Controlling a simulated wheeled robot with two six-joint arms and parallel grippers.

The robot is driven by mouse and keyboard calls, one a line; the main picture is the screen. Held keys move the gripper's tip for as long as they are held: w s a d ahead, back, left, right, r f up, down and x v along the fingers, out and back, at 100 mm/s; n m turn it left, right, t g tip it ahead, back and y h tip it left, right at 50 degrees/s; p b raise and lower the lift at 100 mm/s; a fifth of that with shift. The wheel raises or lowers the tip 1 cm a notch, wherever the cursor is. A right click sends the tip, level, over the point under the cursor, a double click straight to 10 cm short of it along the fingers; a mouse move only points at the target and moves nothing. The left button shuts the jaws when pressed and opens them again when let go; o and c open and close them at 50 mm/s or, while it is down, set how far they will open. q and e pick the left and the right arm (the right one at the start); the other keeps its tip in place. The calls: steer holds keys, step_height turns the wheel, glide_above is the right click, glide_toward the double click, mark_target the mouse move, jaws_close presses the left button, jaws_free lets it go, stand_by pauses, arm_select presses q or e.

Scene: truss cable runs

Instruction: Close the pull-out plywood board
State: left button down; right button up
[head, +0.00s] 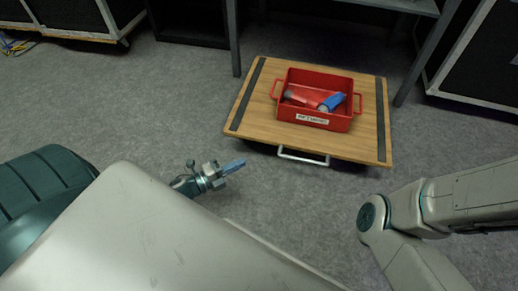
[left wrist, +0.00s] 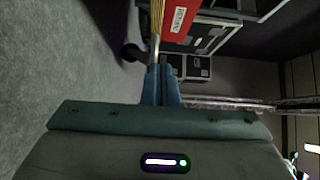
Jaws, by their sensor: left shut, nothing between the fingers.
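The plywood board (head: 258,122) extends out from beneath a grey-legged bench in the head view, low above the floor. It has dark strips along its left and right sides and a pale bar handle (head: 303,158) on its near edge. A red tray (head: 341,123) sits on it. My left gripper (head: 234,166) is shut and empty, to the left of the handle and apart from it in the head view. Its blue fingers (left wrist: 162,86) are together in the left wrist view, with the board's edge (left wrist: 157,14) and the red tray (left wrist: 180,18) ahead. My right gripper is out of view.
Bench legs (head: 233,40) stand behind the board on both sides. Black cases (head: 75,18) stand at the back left and right. Grey carpet (head: 120,110) is clear left of the board.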

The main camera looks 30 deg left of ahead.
mark_target(269, 142)
arm_select(q)
steer(key=b+x, duration=0.1)
steer(key=x, duration=0.2)
steer(key=a+b+x, duration=0.1)
steer(key=x, duration=0.1)
steer(key=w+b+x, duration=0.1)
steer(key=x, duration=0.2)
steer(key=shift+w+a+f+b, duration=0.25)
steer(key=shift+w+b, duration=0.05)
steer(key=shift+w+a+r, duration=0.15)
steer(key=shift+w, duration=0.4)
